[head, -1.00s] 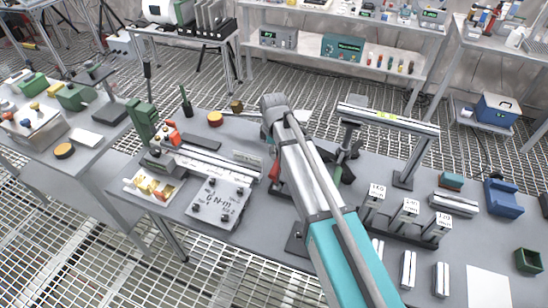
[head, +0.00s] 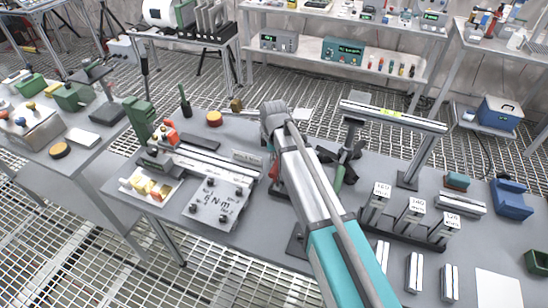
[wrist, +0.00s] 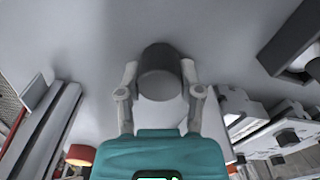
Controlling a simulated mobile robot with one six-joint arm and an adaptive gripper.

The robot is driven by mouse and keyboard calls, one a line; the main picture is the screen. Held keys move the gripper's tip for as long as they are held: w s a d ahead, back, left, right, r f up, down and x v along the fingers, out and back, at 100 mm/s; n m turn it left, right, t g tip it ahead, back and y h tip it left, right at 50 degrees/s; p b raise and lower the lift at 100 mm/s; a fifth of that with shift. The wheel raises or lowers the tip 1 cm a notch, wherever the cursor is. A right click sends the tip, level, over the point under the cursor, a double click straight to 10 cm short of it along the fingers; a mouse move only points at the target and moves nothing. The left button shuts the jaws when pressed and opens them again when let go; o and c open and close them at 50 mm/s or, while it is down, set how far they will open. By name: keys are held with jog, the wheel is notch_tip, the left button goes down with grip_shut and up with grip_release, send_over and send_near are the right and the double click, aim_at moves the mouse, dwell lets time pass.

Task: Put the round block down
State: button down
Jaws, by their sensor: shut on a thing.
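The round block (wrist: 160,68) is a dark grey, short cylinder in the wrist view. My gripper (wrist: 159,75) is shut on it, with one pale finger on each side. A smooth grey surface lies beyond the block; whether the block touches it cannot be told. In the head view my grey and teal arm reaches over the middle bench (head: 238,228), and I cannot make out the gripper or the block there.
A white plate with black knobs (head: 217,201) lies left of my arm. A white sheet (head: 498,288) lies at front right.

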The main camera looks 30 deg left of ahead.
jog(key=shift+f, duration=0.15)
jog(key=shift+c, duration=1.3)
grip_release()
jog(key=shift+r, duration=0.2)
notch_tip(320, 180, up, 12)
jog(key=p, duration=1.2)
